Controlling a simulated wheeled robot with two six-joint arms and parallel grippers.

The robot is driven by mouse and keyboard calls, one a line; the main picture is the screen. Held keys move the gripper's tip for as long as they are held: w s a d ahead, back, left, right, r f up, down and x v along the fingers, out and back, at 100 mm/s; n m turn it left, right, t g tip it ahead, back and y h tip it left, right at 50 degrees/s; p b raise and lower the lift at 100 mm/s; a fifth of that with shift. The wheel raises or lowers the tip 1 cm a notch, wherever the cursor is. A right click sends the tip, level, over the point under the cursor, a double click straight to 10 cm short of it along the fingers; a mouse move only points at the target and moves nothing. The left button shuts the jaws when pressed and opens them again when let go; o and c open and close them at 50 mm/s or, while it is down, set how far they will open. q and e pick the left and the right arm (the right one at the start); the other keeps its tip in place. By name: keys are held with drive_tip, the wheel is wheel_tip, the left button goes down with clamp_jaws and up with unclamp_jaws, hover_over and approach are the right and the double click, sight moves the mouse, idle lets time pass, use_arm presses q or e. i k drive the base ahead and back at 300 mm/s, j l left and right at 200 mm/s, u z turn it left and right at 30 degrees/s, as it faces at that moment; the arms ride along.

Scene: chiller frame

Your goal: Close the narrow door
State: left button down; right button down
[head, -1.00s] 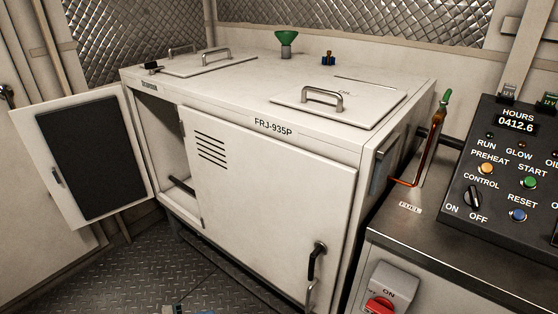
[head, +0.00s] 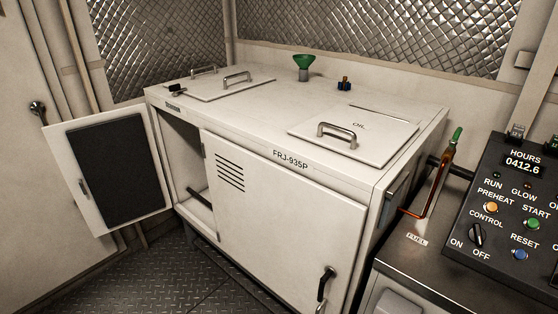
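The narrow door (head: 72,190) stands wide open at the left end of the white cabinet, swung out to the left. The wide door (head: 270,220), with vent slots and a black handle, is shut. Neither of my grippers is in view.
The cabinet top (head: 270,105) carries hatches with handles and a green funnel (head: 303,65). A control panel (head: 510,200) and metal bench (head: 440,262) stand at the right. The metal floor (head: 150,275) before the narrow door looks clear.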

sight(114, 155)
drive_tip(key=j+z, duration=0.1)
drive_tip(key=z, duration=0.2)
drive_tip(key=j+z, duration=0.15)
drive_tip(key=z, duration=0.15)
drive_tip(key=i+j+z, duration=0.1)
drive_tip(key=j+z, duration=0.25)
drive_tip(key=j, duration=0.8)
drive_tip(key=j+z, duration=0.3)
drive_tip(key=j, duration=0.85)
drive_tip(key=k+j, duration=0.1)
drive_tip(key=j, duration=0.55)
drive_tip(key=k+j, duration=0.1)
drive_tip(key=j, duration=0.55)
